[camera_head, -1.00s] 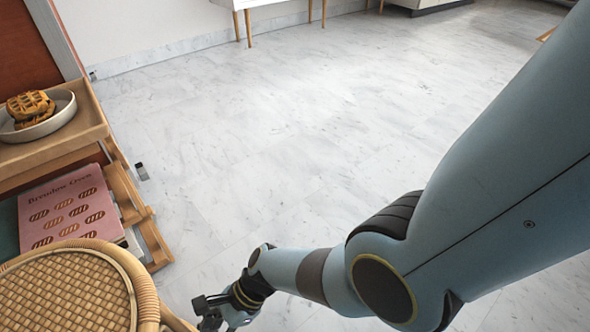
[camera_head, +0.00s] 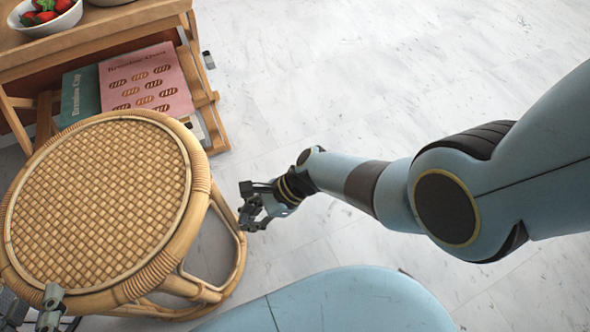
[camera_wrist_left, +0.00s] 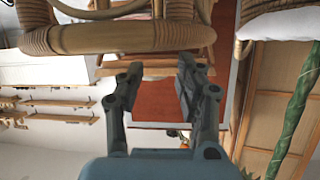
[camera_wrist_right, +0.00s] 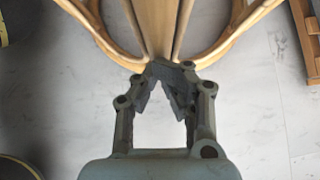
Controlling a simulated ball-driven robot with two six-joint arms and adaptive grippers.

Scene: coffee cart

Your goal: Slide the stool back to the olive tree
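The round rattan stool (camera_head: 98,205) stands upright on the floor at the left of the head view, its woven seat facing up. My right gripper (camera_head: 250,206) is at its right side, just outside the rim by a curved leg. In the right wrist view the rattan leg (camera_wrist_right: 157,25) runs down to the converging fingertips; whether they grip it is unclear. My left gripper (camera_head: 30,310) is partly cut off at the stool's near left edge. In the left wrist view its fingers are apart, with rattan wrapping (camera_wrist_left: 110,38) beyond them. I cannot identify the olive tree.
A wooden cart (camera_head: 110,32) stands behind the stool, holding a bowl of strawberries (camera_head: 48,14) and a pink book (camera_head: 146,83) on its lower shelf. A twisted green stem (camera_wrist_left: 295,112) and white cushion (camera_wrist_left: 285,24) show in the left wrist view. Marble floor is clear to the right.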

